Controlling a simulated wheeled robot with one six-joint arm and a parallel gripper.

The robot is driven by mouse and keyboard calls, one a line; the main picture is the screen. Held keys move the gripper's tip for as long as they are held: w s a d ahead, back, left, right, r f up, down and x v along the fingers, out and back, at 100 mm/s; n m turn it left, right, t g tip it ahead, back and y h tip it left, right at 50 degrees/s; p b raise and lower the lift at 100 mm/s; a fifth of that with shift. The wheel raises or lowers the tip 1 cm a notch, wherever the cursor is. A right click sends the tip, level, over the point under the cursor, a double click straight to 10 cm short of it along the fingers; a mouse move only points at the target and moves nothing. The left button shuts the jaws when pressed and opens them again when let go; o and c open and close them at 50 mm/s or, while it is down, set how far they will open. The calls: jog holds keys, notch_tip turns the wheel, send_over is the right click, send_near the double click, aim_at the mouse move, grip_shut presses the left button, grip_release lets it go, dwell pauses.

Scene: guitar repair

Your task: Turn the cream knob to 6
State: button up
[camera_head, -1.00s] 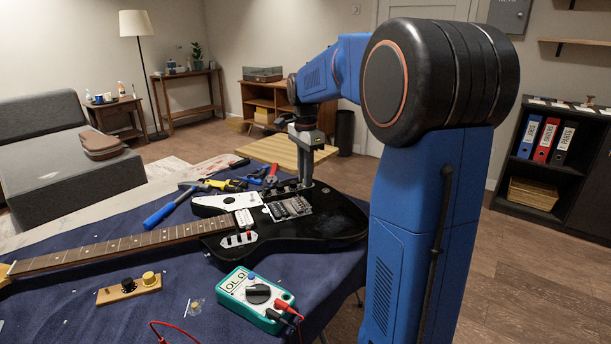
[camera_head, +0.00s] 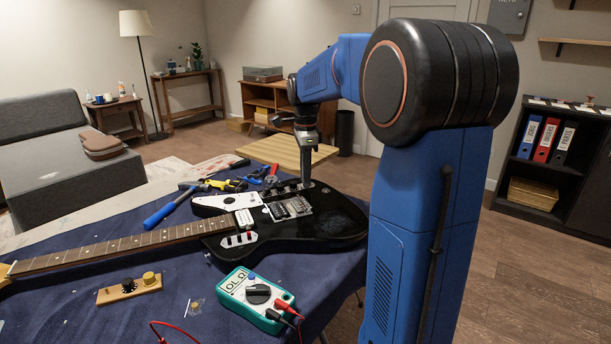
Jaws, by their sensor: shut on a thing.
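The black electric guitar (camera_head: 335,225) lies on the blue cloth, its neck pointing left. My gripper (camera_head: 306,183) points straight down at the guitar's far edge, by the small controls (camera_head: 283,189) beyond the bridge. Its fingers show almost edge-on, one behind the other. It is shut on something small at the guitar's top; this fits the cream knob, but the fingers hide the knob. Its pointer and the numbers around it cannot be read from here.
Pliers and other hand tools (camera_head: 235,184) and a blue-handled hammer (camera_head: 168,208) lie beyond the guitar. A teal meter (camera_head: 247,305) with red and black leads stands in front.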

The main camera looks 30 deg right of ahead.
jog(key=shift+m, duration=0.4)
jog(key=shift+m, duration=1.2)
jog(key=o, duration=0.4)
jog(key=shift+n, duration=1.5)
